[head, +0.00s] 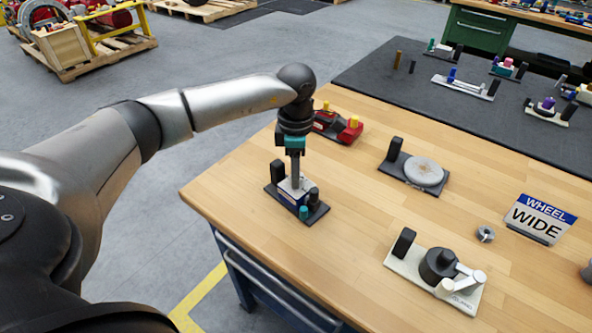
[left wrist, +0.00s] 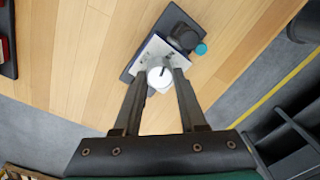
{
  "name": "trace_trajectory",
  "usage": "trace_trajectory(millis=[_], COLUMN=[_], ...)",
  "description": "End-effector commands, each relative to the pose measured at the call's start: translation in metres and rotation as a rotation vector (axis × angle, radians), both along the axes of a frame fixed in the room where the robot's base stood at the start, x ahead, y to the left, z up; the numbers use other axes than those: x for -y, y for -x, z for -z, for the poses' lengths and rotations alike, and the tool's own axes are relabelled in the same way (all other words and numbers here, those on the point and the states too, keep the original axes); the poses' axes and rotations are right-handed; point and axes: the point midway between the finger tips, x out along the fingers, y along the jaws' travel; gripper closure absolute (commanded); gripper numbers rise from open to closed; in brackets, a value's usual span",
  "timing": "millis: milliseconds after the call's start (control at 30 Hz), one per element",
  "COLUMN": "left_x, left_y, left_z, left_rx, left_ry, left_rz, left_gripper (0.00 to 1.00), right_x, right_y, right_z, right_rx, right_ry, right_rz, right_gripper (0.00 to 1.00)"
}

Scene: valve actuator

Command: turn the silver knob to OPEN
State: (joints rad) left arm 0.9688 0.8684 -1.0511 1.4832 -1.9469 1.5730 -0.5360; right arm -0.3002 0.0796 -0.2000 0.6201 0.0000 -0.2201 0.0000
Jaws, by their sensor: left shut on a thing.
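The silver knob (left wrist: 160,78) is a round cap with a dark pointer line, on a pale plate with small markings (left wrist: 153,56) in the left wrist view. The plate's lettering is too small to read. The knob's device sits on a dark base (head: 318,214) near the left edge of the wooden table in the head view. A black post and a teal cap (head: 304,213) stand beside the plate. My left gripper (left wrist: 158,82) points down from above, its two fingers shut on the knob from both sides. In the head view the fingers hide the knob. My right gripper is not in view.
A red device with a yellow knob (head: 351,131) stands just behind.

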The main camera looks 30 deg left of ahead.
Motion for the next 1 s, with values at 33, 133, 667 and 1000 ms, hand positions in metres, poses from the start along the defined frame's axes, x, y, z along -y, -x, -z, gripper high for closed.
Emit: trace_trajectory(millis=[33,133,667,1000], left_x=[-0.0002,-0.0002,-0.0002,0.0000], left_y=[-0.0007,-0.0007,-0.0007,-0.0007], left_z=[-0.0011,-0.0011,-0.0012,-0.0010], left_rx=[0.003,0.003,0.003,0.003], left_ry=[0.001,0.001,0.001,0.001], left_rz=[-0.001,-0.001,-0.002,-0.002], left_gripper=[1.00,1.00,1.00,0.46], right_x=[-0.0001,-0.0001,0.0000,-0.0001], right_y=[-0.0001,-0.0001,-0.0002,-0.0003], right_z=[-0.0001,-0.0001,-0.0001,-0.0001], right_rx=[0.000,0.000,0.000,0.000], right_ry=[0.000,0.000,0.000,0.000], right_rz=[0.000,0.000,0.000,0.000], right_gripper=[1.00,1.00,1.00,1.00])
